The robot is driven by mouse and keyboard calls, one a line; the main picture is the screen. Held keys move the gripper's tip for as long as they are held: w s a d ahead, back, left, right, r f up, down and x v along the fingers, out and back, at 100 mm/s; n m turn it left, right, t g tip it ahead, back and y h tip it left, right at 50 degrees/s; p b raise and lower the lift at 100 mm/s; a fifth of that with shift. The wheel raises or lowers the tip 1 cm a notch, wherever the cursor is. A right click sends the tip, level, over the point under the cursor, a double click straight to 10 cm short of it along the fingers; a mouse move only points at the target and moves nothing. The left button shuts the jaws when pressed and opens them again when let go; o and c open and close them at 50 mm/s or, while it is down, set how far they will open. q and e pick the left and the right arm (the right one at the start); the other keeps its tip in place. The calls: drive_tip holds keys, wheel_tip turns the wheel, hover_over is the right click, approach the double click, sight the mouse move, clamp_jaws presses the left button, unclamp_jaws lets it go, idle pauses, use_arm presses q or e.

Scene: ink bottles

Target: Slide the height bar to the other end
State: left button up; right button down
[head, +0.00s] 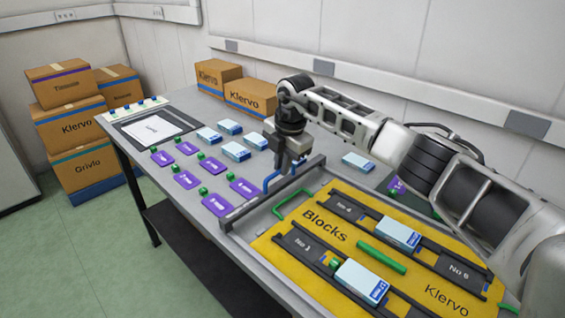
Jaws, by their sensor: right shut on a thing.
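A grey height bar (253,204) spans the left end of the yellow Blocks board (349,193), running from the table's front edge toward the back. A blue handle (268,183) rises from the bar near its middle. My right gripper (287,171) reaches in from the right and points down over the bar. It is shut on the blue handle, though its fingertips are small and partly hidden. Two pale blue boxes, one at the back (397,235) and one at the front (361,283), sit in dark tracks on the board. My left gripper is not in view.
Green handles stand at the board's left end (289,204) and middle (382,258). Purple cards (217,204) with green caps and several pale blue boxes (236,151) lie left of the bar. Cartons (250,98) stand at the back. My right arm covers the back right.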

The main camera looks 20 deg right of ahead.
drive_tip(key=c, duration=1.5)
unclamp_jaws()
drive_tip(key=shift+w+a, duration=0.1)
drive_tip(key=shift+w, duration=0.15)
drive_tip(key=s+r, duration=0.1)
drive_tip(key=r, duration=0.4)
drive_tip(key=s+r+b, duration=0.1)
drive_tip(key=r, duration=0.4)
drive_tip(key=s+d+r, duration=0.1)
drive_tip(key=r, duration=0.4)
drive_tip(key=shift+r+b, duration=0.3)
drive_tip(key=shift+r, duration=0.1)
drive_tip(key=shift+f, duration=0.1)
